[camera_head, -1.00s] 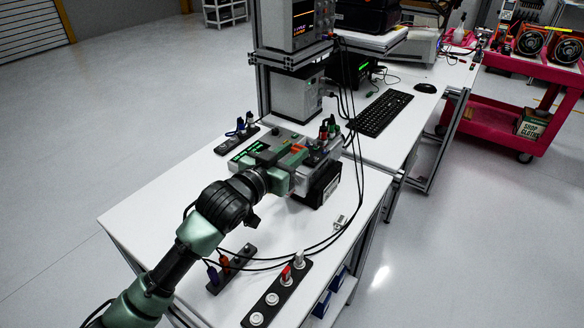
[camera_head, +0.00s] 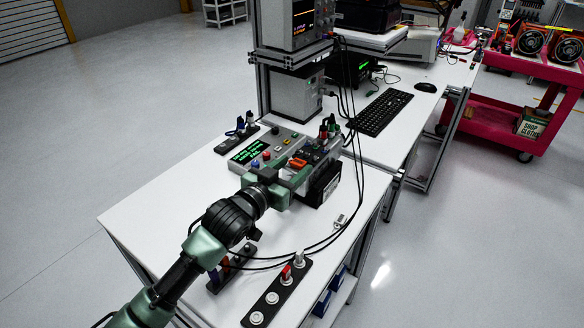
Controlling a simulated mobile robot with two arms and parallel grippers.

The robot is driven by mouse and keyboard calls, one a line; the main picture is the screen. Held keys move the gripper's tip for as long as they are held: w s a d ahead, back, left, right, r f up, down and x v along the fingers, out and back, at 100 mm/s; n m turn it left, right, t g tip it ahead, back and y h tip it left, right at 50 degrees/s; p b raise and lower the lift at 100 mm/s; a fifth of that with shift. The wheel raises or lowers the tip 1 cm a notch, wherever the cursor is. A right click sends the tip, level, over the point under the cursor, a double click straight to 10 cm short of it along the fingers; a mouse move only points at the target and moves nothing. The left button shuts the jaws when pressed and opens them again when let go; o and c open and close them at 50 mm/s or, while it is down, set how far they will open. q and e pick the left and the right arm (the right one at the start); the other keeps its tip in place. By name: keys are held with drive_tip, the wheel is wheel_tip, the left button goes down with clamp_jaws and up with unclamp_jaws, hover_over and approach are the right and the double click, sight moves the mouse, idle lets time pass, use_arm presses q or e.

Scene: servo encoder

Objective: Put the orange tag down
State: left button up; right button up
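My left gripper (camera_head: 281,174) reaches in from the lower left, low over the front of the test unit. Its green fingers point away from the camera. A small orange piece (camera_head: 297,162), which looks like the orange tag, shows just beyond the fingertips at the unit's dark right part. I cannot tell whether the fingers touch or hold it. My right gripper is not in view.
A black strip with a red-and-white plug (camera_head: 287,275) lies at the table's front, with another strip (camera_head: 232,268) partly behind my arm. Black cables loop across the right side. The white table (camera_head: 150,215) is clear at left. A keyboard (camera_head: 380,112) lies behind.

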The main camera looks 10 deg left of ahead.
use_arm(q)
drive_tip(key=shift+r, duration=0.2)
drive_tip(key=b+v, duration=0.1)
drive_tip(key=v, duration=1.1)
